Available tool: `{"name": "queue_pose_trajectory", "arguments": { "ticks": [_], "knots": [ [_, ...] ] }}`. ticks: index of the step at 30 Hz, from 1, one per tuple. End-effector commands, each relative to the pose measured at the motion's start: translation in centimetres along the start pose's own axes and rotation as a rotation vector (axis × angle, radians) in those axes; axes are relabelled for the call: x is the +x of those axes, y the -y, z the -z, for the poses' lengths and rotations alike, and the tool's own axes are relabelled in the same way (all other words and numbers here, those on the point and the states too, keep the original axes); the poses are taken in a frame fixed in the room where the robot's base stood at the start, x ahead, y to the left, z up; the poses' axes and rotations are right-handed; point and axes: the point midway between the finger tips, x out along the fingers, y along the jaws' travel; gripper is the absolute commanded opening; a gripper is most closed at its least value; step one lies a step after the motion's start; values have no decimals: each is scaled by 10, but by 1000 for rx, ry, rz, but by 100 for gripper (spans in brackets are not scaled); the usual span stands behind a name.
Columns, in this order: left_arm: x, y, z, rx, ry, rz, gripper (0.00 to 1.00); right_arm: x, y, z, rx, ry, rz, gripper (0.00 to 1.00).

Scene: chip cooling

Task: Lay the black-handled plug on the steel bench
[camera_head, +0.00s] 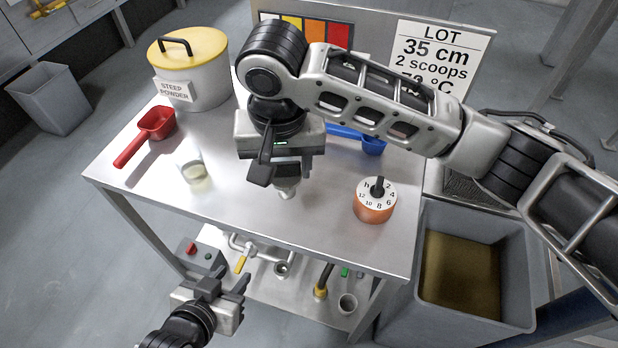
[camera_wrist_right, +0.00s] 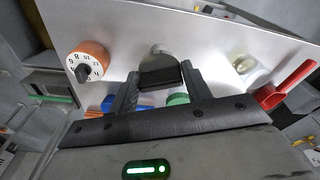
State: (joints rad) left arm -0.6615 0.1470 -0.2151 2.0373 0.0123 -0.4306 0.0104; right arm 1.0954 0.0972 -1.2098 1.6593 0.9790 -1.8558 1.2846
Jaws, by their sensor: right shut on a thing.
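The plug has a black handle and a pale grey tapered body. In the right wrist view its black handle (camera_wrist_right: 160,73) lies between the two fingers of my right gripper (camera_wrist_right: 160,82), which is shut on it. In the head view the grey end of the plug (camera_head: 287,190) shows below my right gripper (camera_head: 274,176), over the middle of the steel bench (camera_head: 310,228). I cannot tell whether the plug touches the bench top. My left gripper (camera_head: 226,287) is low at the front left, beside the lower shelf, with its fingers apart and nothing between them.
A clear cup (camera_head: 193,168), a red scoop (camera_head: 155,124) and a yellow-lidded tub (camera_head: 188,75) stand left. A grey bin (camera_head: 420,215) with brown contents stands beyond the right edge. The bench's front middle is clear.

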Motion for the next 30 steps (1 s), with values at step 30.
{"name": "queue_pose_trajectory", "arguments": {
  "ticks": [30],
  "knots": [
    [-1,0,0,0,2,2,36,94,-41,21,-3,-1,0,23]
  ]
}}
